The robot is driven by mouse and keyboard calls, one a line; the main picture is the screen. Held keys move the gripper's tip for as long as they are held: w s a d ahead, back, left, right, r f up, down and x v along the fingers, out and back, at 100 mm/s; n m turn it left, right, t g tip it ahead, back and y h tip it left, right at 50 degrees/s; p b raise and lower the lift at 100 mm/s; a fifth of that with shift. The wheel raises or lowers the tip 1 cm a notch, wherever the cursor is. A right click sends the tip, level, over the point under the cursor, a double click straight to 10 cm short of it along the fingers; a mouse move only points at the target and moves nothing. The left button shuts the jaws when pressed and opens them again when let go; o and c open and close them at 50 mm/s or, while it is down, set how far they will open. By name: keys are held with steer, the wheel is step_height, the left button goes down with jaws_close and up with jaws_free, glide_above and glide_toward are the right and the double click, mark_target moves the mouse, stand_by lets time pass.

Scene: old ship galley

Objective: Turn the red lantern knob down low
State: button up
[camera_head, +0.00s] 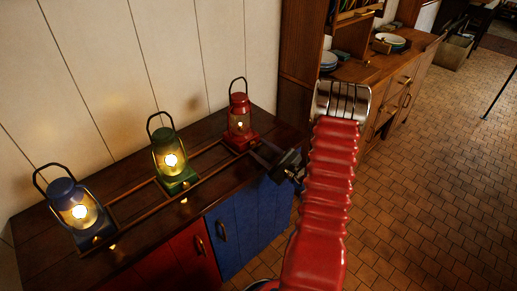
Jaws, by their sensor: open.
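The red lantern (239,119) stands upright at the right end of the dark wooden counter, with a small glowing flame behind its glass. Its knob cannot be made out; the area at the front of its base is partly behind my gripper. My gripper (263,153) is open at the counter's right front, with its dark fingers pointing left, close to the red lantern's base. I cannot tell whether the fingers touch the base or are around the knob.
A green lantern (170,160) and a blue lantern (76,211) stand lit to the left along a wooden rail (142,189), with small brass knobs in front. A wooden cabinet (301,62) rises behind my arm. Tiled floor (440,190) is open at right.

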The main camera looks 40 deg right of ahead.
steer(key=s, duration=1.2)
steer(key=shift+d, duration=0.2)
steer(key=shift+s, duration=0.1)
